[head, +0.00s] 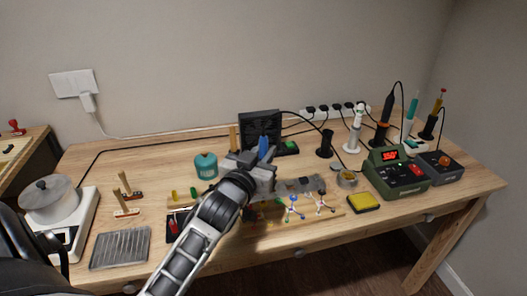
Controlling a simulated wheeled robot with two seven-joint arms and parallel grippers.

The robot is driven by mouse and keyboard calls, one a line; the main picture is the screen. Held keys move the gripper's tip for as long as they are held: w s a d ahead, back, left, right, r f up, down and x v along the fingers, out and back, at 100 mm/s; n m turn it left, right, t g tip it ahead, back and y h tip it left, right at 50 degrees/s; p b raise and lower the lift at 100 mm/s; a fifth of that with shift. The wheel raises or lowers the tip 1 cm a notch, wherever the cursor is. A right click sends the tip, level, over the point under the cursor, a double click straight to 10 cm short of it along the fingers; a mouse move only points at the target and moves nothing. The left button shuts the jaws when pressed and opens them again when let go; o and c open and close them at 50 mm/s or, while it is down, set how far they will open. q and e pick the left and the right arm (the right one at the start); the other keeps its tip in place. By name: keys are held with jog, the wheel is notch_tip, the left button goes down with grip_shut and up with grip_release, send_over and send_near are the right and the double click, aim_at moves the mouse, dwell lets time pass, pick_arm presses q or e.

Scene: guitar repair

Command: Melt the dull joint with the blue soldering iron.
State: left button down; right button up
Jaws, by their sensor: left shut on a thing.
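My left gripper (264,166) is over the middle of the bench, shut on the blue soldering iron (264,146). The iron's blue handle sticks up above the fingers, and its tip is hidden behind my gripper and arm. A grey plate-like workpiece (302,185) lies just right of the gripper. The dull joint cannot be made out; it is too small or hidden. Whether the tip touches anything cannot be told. My right gripper is not in view.
A black fan-like box (260,127) stands behind the gripper, and a teal jar (205,166) to its left. Small coloured figures (292,209) and a yellow sponge (365,203) are at the front. A green station (397,176) and upright tools (385,120) stand at right.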

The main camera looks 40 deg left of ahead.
pick_arm(q)
jog(key=shift+f, duration=0.3)
dwell(0.4)
jog(key=shift+f, duration=0.25)
jog(key=shift+f+b, duration=0.2)
jog(key=shift+b, duration=0.15)
jog(key=shift+p, duration=0.8)
dwell(2.0)
